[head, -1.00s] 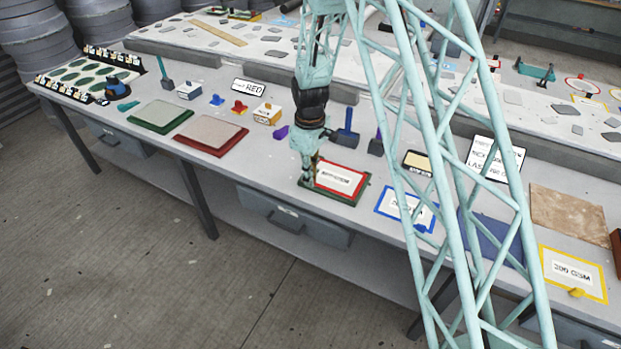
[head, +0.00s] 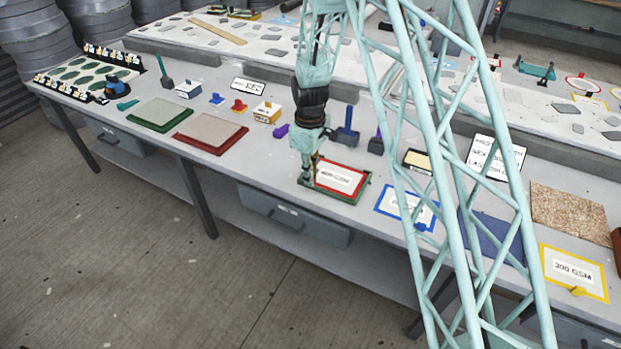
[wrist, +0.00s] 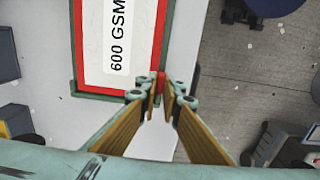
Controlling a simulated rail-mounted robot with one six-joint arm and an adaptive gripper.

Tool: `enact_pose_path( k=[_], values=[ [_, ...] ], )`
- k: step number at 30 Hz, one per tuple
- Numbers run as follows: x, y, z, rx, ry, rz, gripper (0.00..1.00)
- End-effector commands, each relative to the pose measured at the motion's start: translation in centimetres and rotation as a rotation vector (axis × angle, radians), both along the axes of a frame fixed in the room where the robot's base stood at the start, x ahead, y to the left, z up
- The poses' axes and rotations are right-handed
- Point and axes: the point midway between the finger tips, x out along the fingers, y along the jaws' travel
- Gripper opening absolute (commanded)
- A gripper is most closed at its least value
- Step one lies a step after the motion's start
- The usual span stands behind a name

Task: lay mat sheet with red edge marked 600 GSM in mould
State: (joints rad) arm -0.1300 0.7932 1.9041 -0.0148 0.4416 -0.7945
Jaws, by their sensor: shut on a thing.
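The mat sheet with a red edge (head: 341,177) lies flat over a green mould (head: 333,201) near the table's front edge. In the wrist view the sheet (wrist: 115,40) reads "600 GSM", and the green rim (wrist: 75,50) shows along its left and lower sides. My gripper (head: 311,184) is at the sheet's left end in the head view. In the wrist view my gripper (wrist: 158,92) is shut on the small red tab (wrist: 160,80) at the sheet's corner. I cannot tell whether the sheet rests fully on the mould floor.
A blue-edged sheet (head: 390,207) lies to the right, partly behind my lattice column. A yellow-edged "200 GSM" sheet (head: 573,268) is farther right. Green-edged (head: 160,115) and red-edged (head: 211,132) slabs lie left. A blue-handled tool (head: 346,137) stands behind the mould.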

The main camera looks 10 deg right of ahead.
Motion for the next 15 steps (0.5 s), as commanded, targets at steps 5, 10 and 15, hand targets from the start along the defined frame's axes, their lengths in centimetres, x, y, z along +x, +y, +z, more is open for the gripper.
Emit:
enact_pose_path(
  k=[5, 10, 15],
  values=[
    [0.01, 0.0, 0.03, 0.0, 0.0, 0.0, 0.11],
    [0.01, 0.0, 0.03, 0.0, 0.0, 0.0, 0.22],
    [0.01, 0.0, 0.03, 0.0, 0.0, 0.0, 0.22]
  ],
)
